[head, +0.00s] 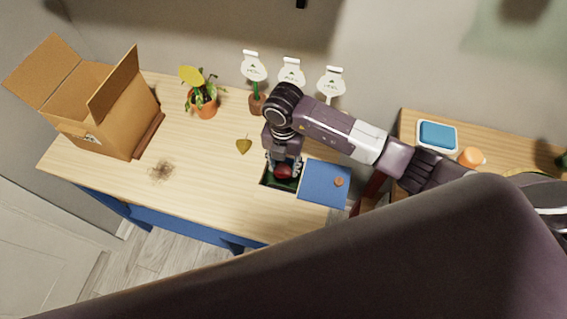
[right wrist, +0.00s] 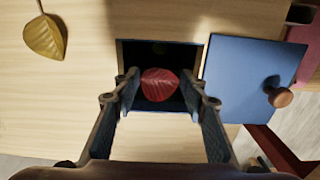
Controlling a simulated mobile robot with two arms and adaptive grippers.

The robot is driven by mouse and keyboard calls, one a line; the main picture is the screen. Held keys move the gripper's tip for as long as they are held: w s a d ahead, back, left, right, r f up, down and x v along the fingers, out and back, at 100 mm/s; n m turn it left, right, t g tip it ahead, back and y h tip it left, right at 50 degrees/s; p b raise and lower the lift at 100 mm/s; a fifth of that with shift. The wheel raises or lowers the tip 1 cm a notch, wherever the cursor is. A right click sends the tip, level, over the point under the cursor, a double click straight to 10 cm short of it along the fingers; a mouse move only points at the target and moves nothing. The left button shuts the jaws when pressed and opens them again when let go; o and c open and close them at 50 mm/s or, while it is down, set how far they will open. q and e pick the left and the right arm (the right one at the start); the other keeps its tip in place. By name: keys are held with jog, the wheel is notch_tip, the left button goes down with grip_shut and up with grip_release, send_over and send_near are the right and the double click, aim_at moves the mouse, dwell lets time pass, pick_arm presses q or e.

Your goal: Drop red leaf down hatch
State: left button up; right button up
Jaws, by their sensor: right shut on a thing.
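The red leaf (right wrist: 159,84) is between the fingertips of my right gripper (right wrist: 160,88) in the right wrist view; it also shows in the head view (head: 283,172). My right gripper (head: 284,168) is shut on the leaf and holds it over the hatch opening. The dark square hatch opening (right wrist: 189,56) is in the table top, and its blue lid (head: 325,184) with a round wooden knob (head: 338,181) lies open to the right. The lid also shows in the right wrist view (right wrist: 245,75). My left gripper is not in view.
A yellow-brown leaf (head: 244,145) lies on the wooden table left of the hatch. A potted plant (head: 204,103) with a yellow leaf, an open cardboard box (head: 110,110) and a dirt patch (head: 161,172) are farther left. White tags (head: 291,72) stand behind.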

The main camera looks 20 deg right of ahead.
aim_at(284, 174)
jog(key=shift+f+b, duration=1.7)
jog(key=shift+f, duration=0.9)
jog(key=o, duration=0.8)
jog(key=shift+r+p, duration=4.1)
jog(key=shift+r, duration=0.95)
